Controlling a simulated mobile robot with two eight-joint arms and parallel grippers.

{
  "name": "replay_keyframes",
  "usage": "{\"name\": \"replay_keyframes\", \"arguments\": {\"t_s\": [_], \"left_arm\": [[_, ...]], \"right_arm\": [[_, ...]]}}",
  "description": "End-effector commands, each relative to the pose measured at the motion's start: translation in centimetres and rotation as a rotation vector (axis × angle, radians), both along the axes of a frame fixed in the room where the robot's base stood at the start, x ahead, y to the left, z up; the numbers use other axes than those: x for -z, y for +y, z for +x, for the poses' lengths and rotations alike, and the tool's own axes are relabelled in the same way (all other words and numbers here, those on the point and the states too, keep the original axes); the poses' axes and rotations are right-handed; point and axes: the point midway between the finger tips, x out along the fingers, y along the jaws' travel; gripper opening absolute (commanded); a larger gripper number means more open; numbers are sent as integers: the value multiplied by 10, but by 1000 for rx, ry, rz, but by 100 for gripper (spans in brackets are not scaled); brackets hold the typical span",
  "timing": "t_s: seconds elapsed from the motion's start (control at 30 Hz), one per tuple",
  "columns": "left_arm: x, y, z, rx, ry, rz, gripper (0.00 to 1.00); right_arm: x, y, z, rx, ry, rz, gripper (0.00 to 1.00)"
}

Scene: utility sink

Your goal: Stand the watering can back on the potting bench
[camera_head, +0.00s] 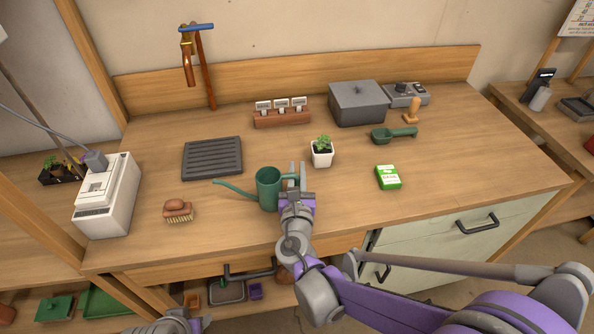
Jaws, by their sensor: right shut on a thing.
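The green watering can (268,189) is upright at the front middle of the wooden potting bench (430,200), its long spout pointing left. My right gripper (297,178) is at the can's right side, shut on the can at its handle side. The fingers hide most of the handle. I cannot tell whether the can's base touches the bench top. Only a piece of my left arm shows at the bottom edge, and its gripper is out of view.
A potted plant (322,152) stands just behind and right of my right gripper. A black slatted tray (212,158), a brush (178,211) and a white device (107,196) are to the left. A green seed packet (388,177) lies right. Bench top between brush and can is clear.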

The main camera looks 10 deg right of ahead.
Motion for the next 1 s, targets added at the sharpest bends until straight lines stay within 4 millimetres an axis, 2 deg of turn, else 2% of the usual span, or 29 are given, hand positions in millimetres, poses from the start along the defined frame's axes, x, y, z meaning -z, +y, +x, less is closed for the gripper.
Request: {"name": "replay_keyframes", "arguments": {"t_s": [0.1, 0.13, 0.27, 0.67, 0.77, 1.0], "left_arm": [[4, 0, 0, 0, 1, 0, 50], [3, 0, 0, 0, 1, 0, 50], [2, 0, 0, 0, 1, 0, 50], [-1, 0, 0, 0, 0, 0, 50], [0, 0, 0, 0, 0, 0, 50], [0, 0, 0, 0, 0, 0, 50]], "right_arm": [[4, 0, 0, 0, 0, 0, 0], [3, 0, 0, 0, 0, 0, 22], [3, 0, 0, 0, 0, 0, 45], [-2, 1, -3, -1, 0, 1, 46], [-1, 4, -17, -3, -1, 3, 46], [-1, 13, -69, -5, 0, 1, 46]]}}
